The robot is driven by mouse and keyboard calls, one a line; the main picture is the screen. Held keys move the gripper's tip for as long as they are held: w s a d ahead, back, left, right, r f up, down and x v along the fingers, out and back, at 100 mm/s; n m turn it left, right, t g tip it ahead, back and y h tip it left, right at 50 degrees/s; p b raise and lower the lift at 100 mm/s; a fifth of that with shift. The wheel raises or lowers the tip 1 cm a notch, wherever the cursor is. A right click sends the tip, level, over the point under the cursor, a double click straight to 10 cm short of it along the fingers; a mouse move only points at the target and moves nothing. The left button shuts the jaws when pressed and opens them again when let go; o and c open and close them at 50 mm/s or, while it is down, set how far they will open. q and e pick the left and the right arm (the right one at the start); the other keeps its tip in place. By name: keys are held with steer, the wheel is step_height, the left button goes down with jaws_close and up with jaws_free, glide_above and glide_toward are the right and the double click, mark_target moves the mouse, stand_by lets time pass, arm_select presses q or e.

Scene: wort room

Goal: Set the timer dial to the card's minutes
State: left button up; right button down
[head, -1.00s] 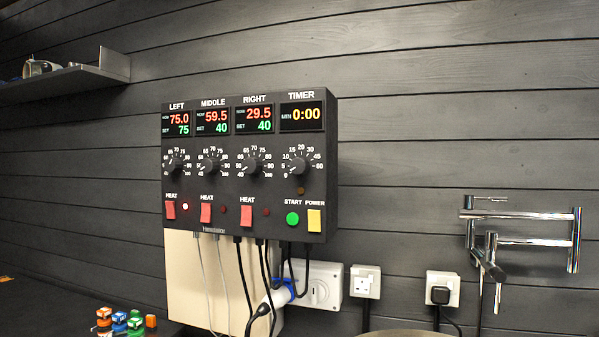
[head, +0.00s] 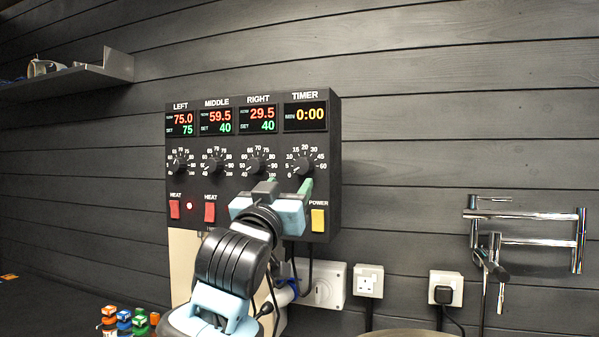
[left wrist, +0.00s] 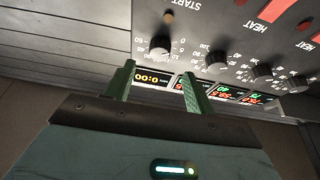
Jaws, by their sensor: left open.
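The timer dial (head: 303,166) is a small dark knob with a white scale, at the right of the black control box (head: 333,150). The timer display (head: 304,116) above it reads 0:00. My left gripper (head: 289,184) is in front of the box, just below the dial, and its arm hides the START button. In the left wrist view the gripper's green fingers (left wrist: 157,69) are apart and empty, with the timer dial (left wrist: 160,46) just beyond their tips. I cannot see contact. No card with minutes shows. My right gripper is not in view.
Three other dials, including the right dial (head: 256,165), sit left of the timer dial. A red heat switch (head: 210,208) and the yellow power switch (head: 318,220) are near my arm. Cables hang below the box. A chrome tap (head: 525,240) is on the wall at right.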

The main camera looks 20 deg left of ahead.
mark_target(301, 168)
arm_select(q)
steer(key=shift+x, duration=3.75)
steer(key=shift+c, duration=0.2)
steer(key=c, duration=0.9)
